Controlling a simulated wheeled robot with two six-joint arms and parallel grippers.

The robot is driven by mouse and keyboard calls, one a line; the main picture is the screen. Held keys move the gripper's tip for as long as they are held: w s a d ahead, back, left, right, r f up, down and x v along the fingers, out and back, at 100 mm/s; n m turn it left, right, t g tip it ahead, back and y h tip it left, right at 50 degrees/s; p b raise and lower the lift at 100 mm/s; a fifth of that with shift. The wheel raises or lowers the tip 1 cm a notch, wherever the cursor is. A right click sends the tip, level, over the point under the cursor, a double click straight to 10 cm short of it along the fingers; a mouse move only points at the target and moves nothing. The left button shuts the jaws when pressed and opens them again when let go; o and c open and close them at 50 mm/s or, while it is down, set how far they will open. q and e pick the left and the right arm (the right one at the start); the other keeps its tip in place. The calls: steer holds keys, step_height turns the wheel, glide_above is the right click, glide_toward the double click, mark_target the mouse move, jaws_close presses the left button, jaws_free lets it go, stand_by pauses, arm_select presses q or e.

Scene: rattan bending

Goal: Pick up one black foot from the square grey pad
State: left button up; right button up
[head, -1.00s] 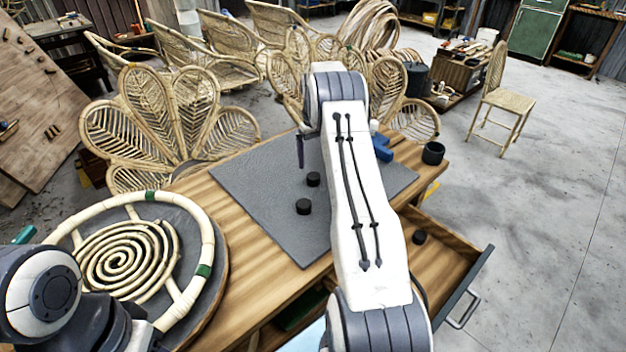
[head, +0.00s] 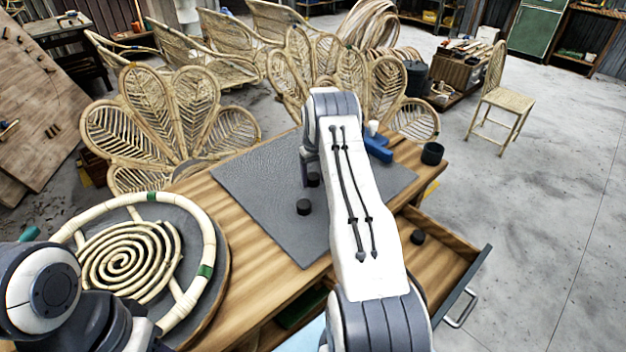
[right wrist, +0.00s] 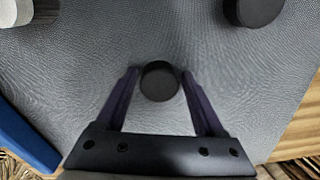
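The grey pad (head: 255,190) lies on the wooden table. Two black feet show on it in the head view: one (head: 304,207) stands clear, and one (head: 313,180) is beside my right gripper (head: 306,182), partly hidden by it. In the right wrist view my right gripper (right wrist: 160,75) is open, with a finger on each side of a black foot (right wrist: 160,82); narrow gaps seem to remain. Another black foot (right wrist: 258,10) is at the top right of that view. My left arm shows at lower left in the head view, but its fingers do not show.
A blue tool (head: 378,150) and a black cup (head: 432,153) are at the table's right. A white and dark object (right wrist: 30,12) shows in the wrist view. An open drawer (head: 450,255) holds a small black piece (head: 418,237). A round rattan frame (head: 210,240) lies left.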

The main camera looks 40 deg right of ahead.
steer(key=c, duration=0.8)
steer(key=shift+r, duration=0.1)
